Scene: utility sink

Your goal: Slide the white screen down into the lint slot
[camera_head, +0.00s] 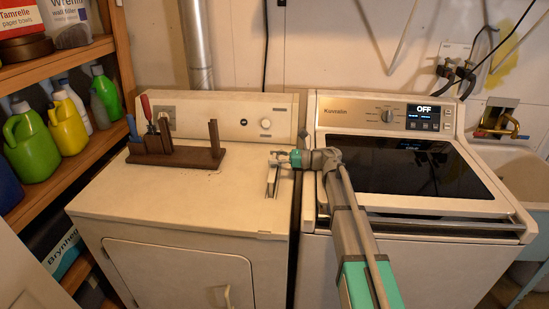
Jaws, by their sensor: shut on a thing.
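The white screen (271,182) is a small pale piece at the right side of the dryer top (190,195). My gripper (280,159) comes in from the right and is shut on the upper end of the screen. The screen hangs below the fingers, roughly upright. I cannot tell whether its lower edge is in the lint slot, as the slot's opening does not show clearly and the screen and gripper cover this area.
A dark wooden rack (180,156) with upright tools stands at the back left of the dryer top. A washer (410,175) with a dark lid stands to the right, under my arm. A shelf with bottles (32,142) is at far left. The front dryer top is clear.

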